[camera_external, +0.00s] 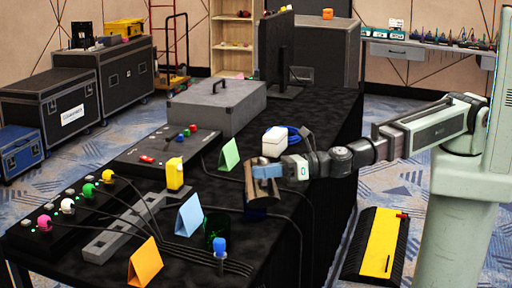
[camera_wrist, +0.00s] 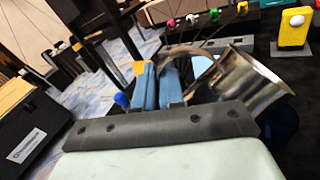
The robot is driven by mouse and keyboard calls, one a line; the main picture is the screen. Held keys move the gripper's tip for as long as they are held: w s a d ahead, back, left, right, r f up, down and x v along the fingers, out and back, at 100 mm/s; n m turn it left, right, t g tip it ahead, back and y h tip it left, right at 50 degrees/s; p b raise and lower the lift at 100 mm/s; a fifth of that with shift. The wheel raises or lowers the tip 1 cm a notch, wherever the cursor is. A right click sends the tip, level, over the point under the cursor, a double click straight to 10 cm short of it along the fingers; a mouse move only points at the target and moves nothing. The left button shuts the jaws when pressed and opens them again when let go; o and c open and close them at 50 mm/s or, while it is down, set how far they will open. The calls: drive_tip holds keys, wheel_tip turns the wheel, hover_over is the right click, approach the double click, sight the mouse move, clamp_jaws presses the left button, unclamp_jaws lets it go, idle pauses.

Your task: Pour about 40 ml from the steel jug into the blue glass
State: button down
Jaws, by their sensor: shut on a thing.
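The steel jug (camera_wrist: 248,78) is shiny and tilted, its mouth toward the upper right in the wrist view. My gripper (camera_external: 266,172) has blue fingers (camera_wrist: 157,85) shut on the jug by its curved handle (camera_wrist: 205,65). In the external view the jug (camera_external: 250,187) hangs under the fingers, partly hidden by them. A dark blue rounded shape, apparently the blue glass (camera_wrist: 284,122), shows just below the jug, mostly hidden; it also seems to show under the jug in the external view (camera_external: 262,213). I see no liquid stream.
A dark green glass (camera_external: 214,230) stands left of the jug, near a blue knobbed item (camera_external: 219,246). Blue (camera_external: 189,214), green (camera_external: 229,155) and orange (camera_external: 146,262) cards, a yellow item (camera_external: 175,174) and cables lie around.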

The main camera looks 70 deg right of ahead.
sight(263, 158)
drive_tip(key=shift+w+d+r+m, duration=0.2)
drive_tip(key=shift+d+r+m, duration=0.1)
drive_tip(key=shift+m, duration=0.3)
drive_tip(key=shift+w+d+r+m, duration=0.2)
drive_tip(key=shift+d+r+m, duration=0.15)
drive_tip(key=shift+r+m, duration=0.3)
drive_tip(key=shift+w+d+m, duration=0.35)
drive_tip(key=shift+d+m, duration=0.2)
drive_tip(key=shift+m, duration=0.2)
drive_tip(key=shift+w+d+m, duration=0.3)
drive_tip(key=shift+d+m, duration=0.2)
drive_tip(key=shift+m, duration=0.4)
drive_tip(key=shift+d, duration=0.1)
drive_tip(key=shift+w+d, duration=0.15)
drive_tip(key=shift+r+m, duration=0.1)
drive_tip(key=shift+m, duration=0.2)
drive_tip(key=shift+s+a, duration=0.2)
drive_tip(key=shift+s+a, duration=0.35)
drive_tip(key=shift+a, duration=0.05)
